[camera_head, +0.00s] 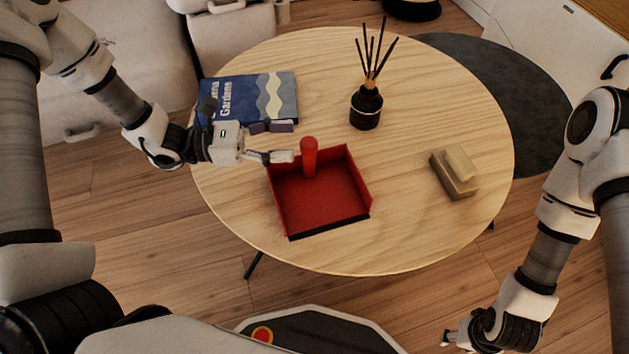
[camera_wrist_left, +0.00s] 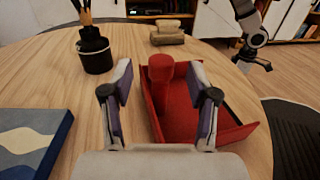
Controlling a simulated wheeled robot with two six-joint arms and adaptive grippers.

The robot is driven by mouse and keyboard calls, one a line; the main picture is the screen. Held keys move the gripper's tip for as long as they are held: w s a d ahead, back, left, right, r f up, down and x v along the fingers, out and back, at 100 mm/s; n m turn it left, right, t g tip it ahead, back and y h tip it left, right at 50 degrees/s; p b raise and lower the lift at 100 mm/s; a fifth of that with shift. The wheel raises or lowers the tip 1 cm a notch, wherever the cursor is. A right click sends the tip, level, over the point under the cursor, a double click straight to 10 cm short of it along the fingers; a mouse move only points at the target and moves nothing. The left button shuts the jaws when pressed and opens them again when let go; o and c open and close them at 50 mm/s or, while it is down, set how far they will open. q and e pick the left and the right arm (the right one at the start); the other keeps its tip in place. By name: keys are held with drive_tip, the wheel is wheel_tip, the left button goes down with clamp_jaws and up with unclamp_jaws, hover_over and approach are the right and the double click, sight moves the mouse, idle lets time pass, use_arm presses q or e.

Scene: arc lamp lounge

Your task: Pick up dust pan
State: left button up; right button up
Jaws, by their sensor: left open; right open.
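The red dust pan (camera_head: 327,203) lies on the round wooden table with its black front edge toward me. Its red handle (camera_head: 309,157) stands upright at the back of the pan. In the left wrist view the handle (camera_wrist_left: 162,72) shows between and just beyond the fingertips. My left gripper (camera_head: 281,142) is open, close to the left of the handle, with no clear contact. It also shows open in the left wrist view (camera_wrist_left: 159,88). My right gripper (camera_head: 449,338) is low at the bottom right, away from the table top, and open.
On the round table (camera_head: 420,110) lie a blue book (camera_head: 270,92) behind my left gripper and a black reed diffuser (camera_head: 366,106) at the back. A tan block pair (camera_head: 455,172) lies at the right. The table between pan and blocks is clear.

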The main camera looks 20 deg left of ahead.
sight(309, 141)
use_arm(q)
drive_tip(key=shift+w+d+f+b, duration=0.1)
drive_tip(key=shift+d+f+b, duration=0.25)
drive_tip(key=shift+d, duration=0.1)
drive_tip(key=b+x, duration=0.2)
drive_tip(key=x, duration=0.2)
drive_tip(key=shift+f, duration=0.1)
drive_tip(key=shift+d, duration=0.15)
clamp_jaws()
drive_tip(key=shift+r, duration=0.2)
